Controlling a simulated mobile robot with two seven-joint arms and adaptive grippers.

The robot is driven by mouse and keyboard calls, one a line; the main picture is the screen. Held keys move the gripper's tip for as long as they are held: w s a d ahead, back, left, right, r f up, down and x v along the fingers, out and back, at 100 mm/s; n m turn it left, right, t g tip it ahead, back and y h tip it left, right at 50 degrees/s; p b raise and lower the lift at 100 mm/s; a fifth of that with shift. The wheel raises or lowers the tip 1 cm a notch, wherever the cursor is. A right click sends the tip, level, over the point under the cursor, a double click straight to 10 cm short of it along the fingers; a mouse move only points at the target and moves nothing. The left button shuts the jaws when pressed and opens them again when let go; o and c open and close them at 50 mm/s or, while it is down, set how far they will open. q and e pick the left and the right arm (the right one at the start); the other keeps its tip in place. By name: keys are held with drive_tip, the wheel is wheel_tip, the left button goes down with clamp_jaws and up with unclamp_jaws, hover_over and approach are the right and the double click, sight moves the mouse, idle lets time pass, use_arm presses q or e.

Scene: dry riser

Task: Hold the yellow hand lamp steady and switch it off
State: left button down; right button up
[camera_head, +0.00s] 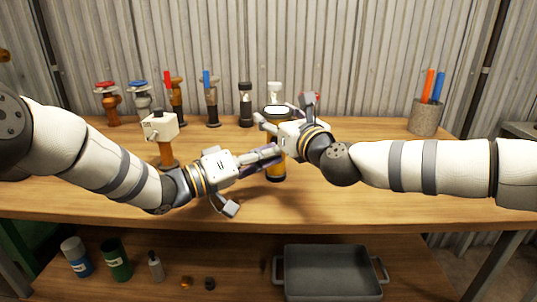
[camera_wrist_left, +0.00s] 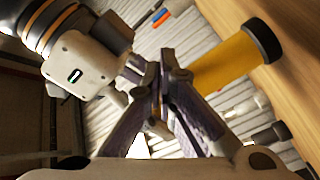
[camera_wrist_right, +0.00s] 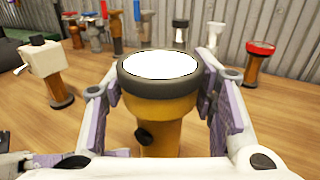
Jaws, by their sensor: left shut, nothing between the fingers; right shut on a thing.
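The yellow hand lamp (camera_head: 276,172) stands upright on the bench, its bright white lens facing up in a dark ring. In the right wrist view the lamp (camera_wrist_right: 165,105) has a dark round knob (camera_wrist_right: 145,134) on its side. My right gripper (camera_head: 277,122) is shut around the lamp's upper part, a finger on each side (camera_wrist_right: 160,100). My left gripper (camera_head: 276,153) is shut and empty, its tips close beside the lamp's body. In the left wrist view the closed fingertips (camera_wrist_left: 160,82) are near the yellow body (camera_wrist_left: 228,62); whether they touch it is unclear.
A white box-headed fitting (camera_head: 160,126) stands left of the lamp, behind my left arm. Several valves and lamps line the back. A grey cup (camera_head: 424,118) with orange and blue sticks stands at right. A grey tray (camera_head: 332,270) and bottles are on the lower shelf.

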use_arm(q)
drive_tip(key=shift+w, duration=0.1)
idle(0.3)
drive_tip(key=shift+w+d, duration=0.1)
drive_tip(key=shift+w, duration=0.25)
drive_tip(key=shift+w, duration=0.25)
idle(0.3)
drive_tip(key=shift+s, duration=0.7)
drive_tip(key=shift+s+a, duration=0.25)
drive_tip(key=shift+s, duration=0.75)
drive_tip(key=shift+s+a, duration=0.2)
drive_tip(key=shift+s, duration=0.75)
drive_tip(key=shift+s+a, duration=0.25)
drive_tip(key=shift+s, duration=0.75)
